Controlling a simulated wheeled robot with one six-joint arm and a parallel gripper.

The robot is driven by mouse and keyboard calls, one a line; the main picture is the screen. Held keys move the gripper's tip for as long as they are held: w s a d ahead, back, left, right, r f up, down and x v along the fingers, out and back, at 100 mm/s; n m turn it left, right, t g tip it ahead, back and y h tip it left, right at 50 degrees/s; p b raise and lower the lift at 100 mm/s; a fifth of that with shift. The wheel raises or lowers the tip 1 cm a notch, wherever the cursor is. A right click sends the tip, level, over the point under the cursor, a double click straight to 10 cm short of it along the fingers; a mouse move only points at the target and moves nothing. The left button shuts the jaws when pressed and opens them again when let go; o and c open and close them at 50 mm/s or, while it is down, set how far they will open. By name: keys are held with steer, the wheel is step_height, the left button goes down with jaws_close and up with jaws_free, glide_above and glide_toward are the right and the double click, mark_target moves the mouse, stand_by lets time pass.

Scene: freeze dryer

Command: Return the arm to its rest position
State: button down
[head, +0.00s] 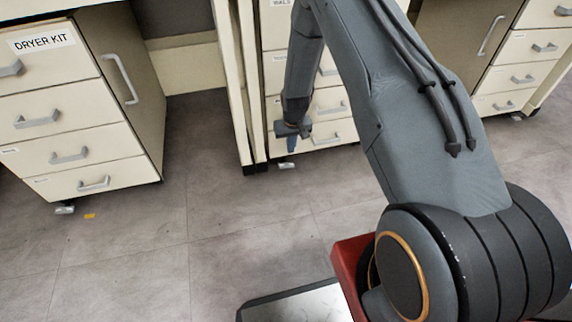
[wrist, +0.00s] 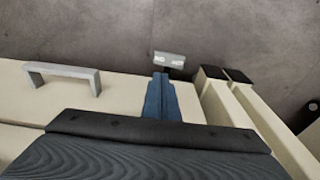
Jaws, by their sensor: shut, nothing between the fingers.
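My gripper (head: 291,143) hangs at the end of my arm in the head view, pointing down in front of a cream drawer unit (head: 320,102). In the wrist view its blue fingers (wrist: 160,84) are together and hold nothing. My arm is raised and reaches away from my body over the floor. The gap between the gripper and the drawer fronts cannot be told exactly.
A cream cabinet labelled DRYER KIT (head: 60,120) with closed drawers stands at the left. Another drawer unit (head: 520,75) stands at the far right. A drawer handle (wrist: 62,75) shows beside the gripper in the wrist view.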

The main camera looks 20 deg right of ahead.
stand_by(0.3)
steer(key=s+a+r, duration=0.1)
steer(key=s+r, duration=0.3)
steer(key=r, duration=0.6)
steer(key=s+r, duration=0.3)
steer(key=r, duration=0.8)
steer(key=s+r, duration=0.7)
steer(key=s, duration=0.3)
steer(key=s+r, duration=0.7)
steer(key=s, duration=0.2)
steer(key=s+a+r+n+g+y, duration=0.1)
steer(key=s+a+r+n, duration=0.25)
steer(key=s+a, duration=0.6)
steer(key=s+a+r+n+g+y, duration=0.1)
steer(key=s+a+r+n, duration=0.35)
steer(key=a, duration=0.75)
steer(key=s+d+r+m+p, duration=0.1)
steer(key=d+r+m+p, duration=0.1)
steer(key=d+r+p, duration=0.4)
steer(key=s+d+r+m+h+p, duration=0.1)
steer(key=d+r+m+p, duration=0.2)
steer(key=d+r+p, duration=0.4)
steer(key=s+d+r+m+h+p, duration=0.1)
steer(key=d+r+m+p, duration=0.2)
steer(key=d+r+p, duration=0.4)
step_height(320, 180, up, 9)
steer(key=p, duration=1.8)
steer(key=shift+d, duration=0.15)
